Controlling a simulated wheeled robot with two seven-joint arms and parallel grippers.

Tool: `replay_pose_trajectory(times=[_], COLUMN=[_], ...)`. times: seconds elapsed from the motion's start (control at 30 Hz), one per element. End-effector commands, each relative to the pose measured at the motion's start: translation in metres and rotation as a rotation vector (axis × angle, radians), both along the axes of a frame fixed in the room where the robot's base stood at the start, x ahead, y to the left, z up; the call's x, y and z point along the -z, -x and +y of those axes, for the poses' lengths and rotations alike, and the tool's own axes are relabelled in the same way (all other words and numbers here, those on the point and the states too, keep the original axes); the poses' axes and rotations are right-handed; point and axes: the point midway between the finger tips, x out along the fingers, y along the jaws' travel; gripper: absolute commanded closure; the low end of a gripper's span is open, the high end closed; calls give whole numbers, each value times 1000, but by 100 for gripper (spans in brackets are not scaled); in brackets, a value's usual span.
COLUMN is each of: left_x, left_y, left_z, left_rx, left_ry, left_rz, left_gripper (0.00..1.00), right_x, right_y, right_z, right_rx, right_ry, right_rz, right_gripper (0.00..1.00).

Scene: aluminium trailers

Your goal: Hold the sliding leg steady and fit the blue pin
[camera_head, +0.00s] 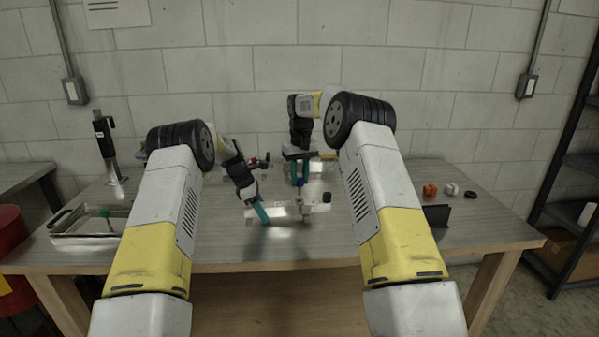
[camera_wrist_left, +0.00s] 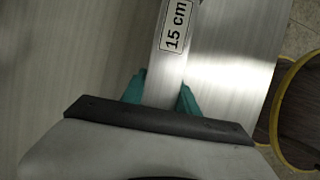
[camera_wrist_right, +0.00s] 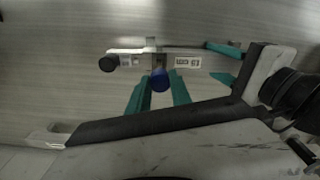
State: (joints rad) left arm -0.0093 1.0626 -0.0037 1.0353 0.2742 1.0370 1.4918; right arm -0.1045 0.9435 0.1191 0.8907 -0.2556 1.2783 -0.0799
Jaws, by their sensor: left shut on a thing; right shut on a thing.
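The sliding leg (camera_wrist_left: 163,72) is a flat metal bar with a "15 cm" label. My left gripper (camera_head: 262,213) is shut on it, with teal fingers on either side of the bar in the left wrist view (camera_wrist_left: 161,98). In the right wrist view the labelled leg (camera_wrist_right: 188,62) runs across the middle. The blue pin (camera_wrist_right: 160,79) is between the teal fingers of my right gripper (camera_wrist_right: 158,92), which is shut on it. In the head view the blue pin (camera_head: 300,183) points down above the metal assembly (camera_head: 290,212). Whether its tip is in a hole is hidden.
A black knob (camera_wrist_right: 109,63) is at one end of the assembly. A metal tray (camera_head: 75,240) with a green-topped item is at the left. An orange item (camera_head: 430,190) and a black bracket (camera_head: 436,214) are at the right. The table front is clear.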

Motion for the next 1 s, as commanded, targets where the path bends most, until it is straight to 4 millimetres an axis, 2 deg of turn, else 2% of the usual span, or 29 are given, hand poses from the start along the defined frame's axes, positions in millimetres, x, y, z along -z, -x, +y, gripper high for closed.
replay_pose_trajectory(times=[0.23,1.0], left_x=[-1,-1], left_y=[0,0], left_z=[0,0], left_rx=[0,0], left_ry=[1,1], left_rz=[-1,-1], left_gripper=[100,100], right_x=[10,10], right_y=[0,1], right_z=[0,0], right_rx=[1,1], right_ry=[0,0], right_rz=[0,0], right_gripper=[100,100])
